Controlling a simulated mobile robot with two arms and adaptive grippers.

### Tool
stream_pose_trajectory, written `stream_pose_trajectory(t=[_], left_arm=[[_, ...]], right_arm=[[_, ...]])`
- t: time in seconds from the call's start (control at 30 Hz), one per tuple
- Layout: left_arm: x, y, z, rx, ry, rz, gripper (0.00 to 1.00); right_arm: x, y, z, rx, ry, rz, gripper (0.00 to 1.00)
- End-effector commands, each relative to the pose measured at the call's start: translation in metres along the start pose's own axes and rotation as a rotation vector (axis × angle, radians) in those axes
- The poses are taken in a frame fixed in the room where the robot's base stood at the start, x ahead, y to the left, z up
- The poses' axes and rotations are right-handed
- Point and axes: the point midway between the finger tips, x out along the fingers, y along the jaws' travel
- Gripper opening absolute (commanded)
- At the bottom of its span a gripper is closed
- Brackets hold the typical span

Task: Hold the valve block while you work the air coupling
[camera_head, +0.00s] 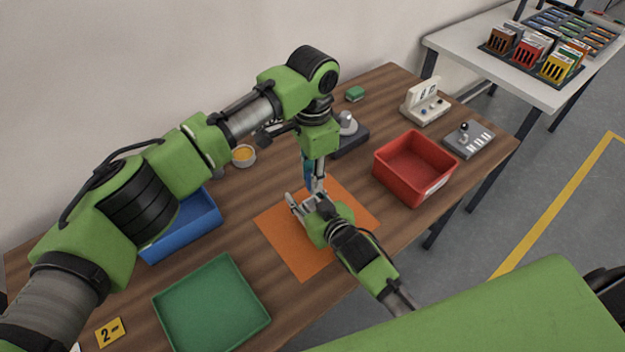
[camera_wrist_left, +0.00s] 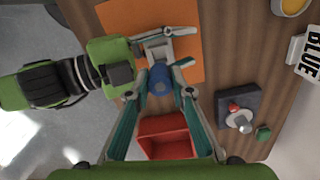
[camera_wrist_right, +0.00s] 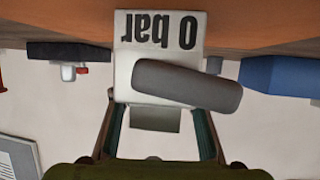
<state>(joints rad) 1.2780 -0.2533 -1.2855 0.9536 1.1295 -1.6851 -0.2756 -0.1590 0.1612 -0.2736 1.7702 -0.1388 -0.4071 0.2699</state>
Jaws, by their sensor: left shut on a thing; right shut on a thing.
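The white valve block (camera_wrist_right: 128,62) stands on the orange mat (camera_head: 285,250); its face reads "0 bar", upside down in the right wrist view. My right gripper (camera_head: 303,200) is shut on the block, with a finger on each side of it. A dark grey rounded bar (camera_wrist_right: 187,87) crosses the block's face. The air coupling, a blue round part (camera_wrist_left: 160,79), sits at the block in the left wrist view. My left gripper (camera_head: 316,186) comes down from above and is shut on the blue part. The fingers hide most of the block and coupling in the head view.
A red bin (camera_head: 412,168) stands to the right, a blue bin (camera_head: 186,226) and green tray (camera_head: 212,305) to the left. Behind are a dark base with a grey knob (camera_head: 348,125) and a small bowl (camera_head: 243,155). A switch box (camera_head: 468,139) is at far right.

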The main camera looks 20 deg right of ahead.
Motion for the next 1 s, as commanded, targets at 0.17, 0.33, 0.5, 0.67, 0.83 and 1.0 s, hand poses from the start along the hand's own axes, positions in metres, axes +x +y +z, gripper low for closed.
stream_pose_trajectory(t=[0.17, 0.33, 0.5, 0.67, 0.83, 1.0], left_arm=[[-0.009, 0.0, 0.0, 0.001, 0.0, -0.001, 0.0], [-0.009, 0.0, 0.0, 0.001, 0.0, -0.001, 0.0], [-0.009, 0.0, 0.0, 0.001, -0.001, 0.0, 0.0], [-0.008, 0.0, 0.0, 0.001, -0.001, 0.0, 0.0], [-0.008, 0.0, 0.0, 0.001, 0.0, 0.0, 0.0], [-0.008, 0.0, 0.0, 0.001, -0.001, 0.0, 0.0]], right_arm=[[0.0, 0.0, 0.001, 0.0, -0.001, 0.0, 0.0], [0.0, 0.0, 0.001, 0.0, -0.001, 0.0, 0.0], [0.0, 0.0, 0.001, 0.0, -0.001, 0.0, 0.59], [0.0, 0.0, 0.0, 0.0, -0.001, 0.0, 0.59], [-0.005, 0.0, 0.001, 0.0, -0.001, 0.0, 0.59], [-0.028, 0.0, 0.001, 0.001, -0.001, 0.0, 0.59]])
